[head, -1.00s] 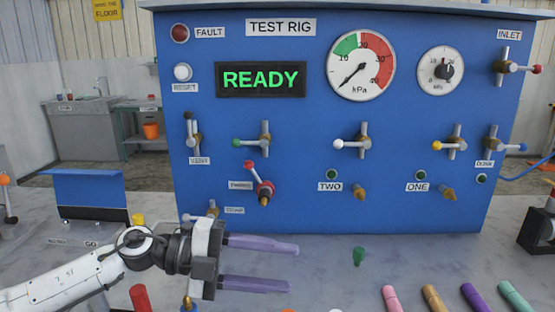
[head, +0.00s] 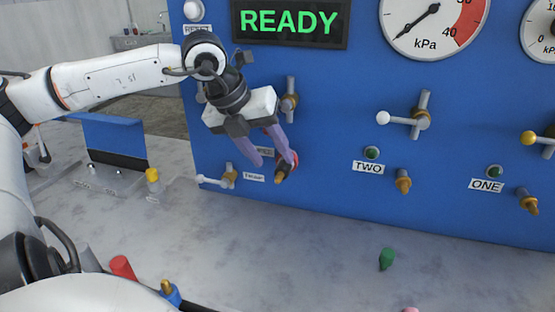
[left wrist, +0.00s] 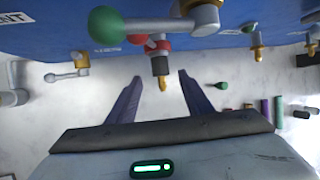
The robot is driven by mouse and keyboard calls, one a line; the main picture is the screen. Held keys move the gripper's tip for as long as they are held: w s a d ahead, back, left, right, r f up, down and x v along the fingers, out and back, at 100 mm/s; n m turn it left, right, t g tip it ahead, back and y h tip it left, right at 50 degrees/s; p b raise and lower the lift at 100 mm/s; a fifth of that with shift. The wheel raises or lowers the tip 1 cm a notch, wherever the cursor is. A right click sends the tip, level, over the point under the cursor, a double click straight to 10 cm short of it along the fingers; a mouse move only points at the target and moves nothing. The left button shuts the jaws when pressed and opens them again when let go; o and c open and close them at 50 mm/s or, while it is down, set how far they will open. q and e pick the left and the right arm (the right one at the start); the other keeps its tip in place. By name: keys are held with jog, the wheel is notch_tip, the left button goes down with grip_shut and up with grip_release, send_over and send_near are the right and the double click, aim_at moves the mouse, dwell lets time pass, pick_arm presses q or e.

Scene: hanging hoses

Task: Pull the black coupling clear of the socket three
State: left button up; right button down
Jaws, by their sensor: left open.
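The black coupling (left wrist: 160,66), with a brass tip below it, sits at socket three on the blue rig front. It shows between my left fingers in the left wrist view. In the head view, the coupling (head: 280,172) is partly hidden by the right-hand purple finger. My left gripper (head: 275,163) is open, its fingers pointing down towards the rig. The socket's label is mostly covered by a finger. My right gripper is not in view.
A white-knobbed lever (head: 215,181) is at lower left. Sockets two (head: 403,180) and one (head: 528,200) are to the right. A green piece (head: 386,259) lies on the bench.

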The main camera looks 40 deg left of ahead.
aim_at(279, 167)
pick_arm(q)
jog(key=shift+x, duration=2.25)
jog(key=shift+w, duration=0.1)
grip_shut()
jog(key=shift+s+d+b, duration=0.35)
jog(key=shift+s+b, duration=0.05)
jog(key=shift+s, duration=0.2)
jog(key=shift+s+d+b, duration=0.4)
jog(key=shift+s+d, duration=0.1)
jog(key=shift+s, duration=0.35)
jog(key=s+b, duration=0.1)
jog(key=s+d+b, duration=0.1)
jog(key=shift+b, duration=0.3)
